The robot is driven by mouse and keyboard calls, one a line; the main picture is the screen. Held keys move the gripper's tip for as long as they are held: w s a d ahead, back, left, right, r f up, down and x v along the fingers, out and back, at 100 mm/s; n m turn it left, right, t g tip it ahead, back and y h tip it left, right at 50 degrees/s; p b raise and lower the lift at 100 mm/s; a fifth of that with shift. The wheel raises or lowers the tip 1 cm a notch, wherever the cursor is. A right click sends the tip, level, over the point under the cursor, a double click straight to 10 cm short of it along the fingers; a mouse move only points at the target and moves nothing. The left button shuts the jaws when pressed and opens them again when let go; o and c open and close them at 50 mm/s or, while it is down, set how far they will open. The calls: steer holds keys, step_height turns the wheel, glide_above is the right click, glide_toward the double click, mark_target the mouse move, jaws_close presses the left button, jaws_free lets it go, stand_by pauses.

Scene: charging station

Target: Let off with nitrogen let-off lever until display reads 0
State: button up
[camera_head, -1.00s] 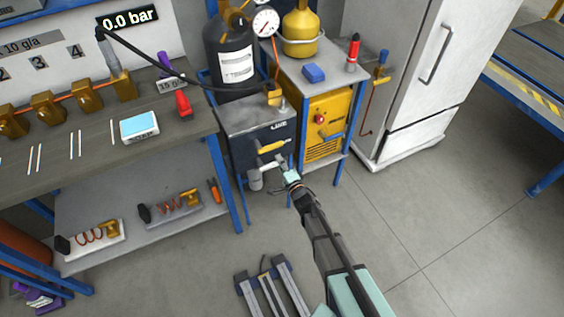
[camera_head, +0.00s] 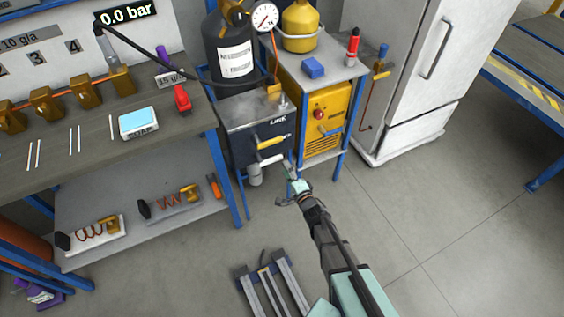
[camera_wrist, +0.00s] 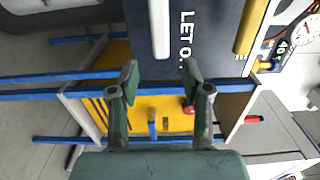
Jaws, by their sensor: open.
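The display (camera_head: 127,13) on the wall reads 0.0 bar. The dark station box (camera_head: 240,142) carries a yellow lever (camera_head: 271,143) and, below it, a white lever (camera_head: 268,160). In the wrist view, lettering starting "LETO" shows on the box between the white lever (camera_wrist: 160,28) and the yellow lever (camera_wrist: 253,27); the rest is cut off. My gripper (camera_head: 290,184) is just right of and below the white lever in the head view. In the wrist view my gripper (camera_wrist: 160,80) is open and empty, with the white lever's end ahead of its fingers, apart from them.
A yellow machine (camera_head: 325,120) stands right of the box under a small table. A black cylinder (camera_head: 232,62) and a round gauge (camera_head: 264,17) are above the box. A workbench (camera_head: 75,165) stands left. The floor in front is mostly clear, with a metal frame (camera_head: 268,290) on it.

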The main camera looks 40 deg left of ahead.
steer(key=shift+v, duration=2.4)
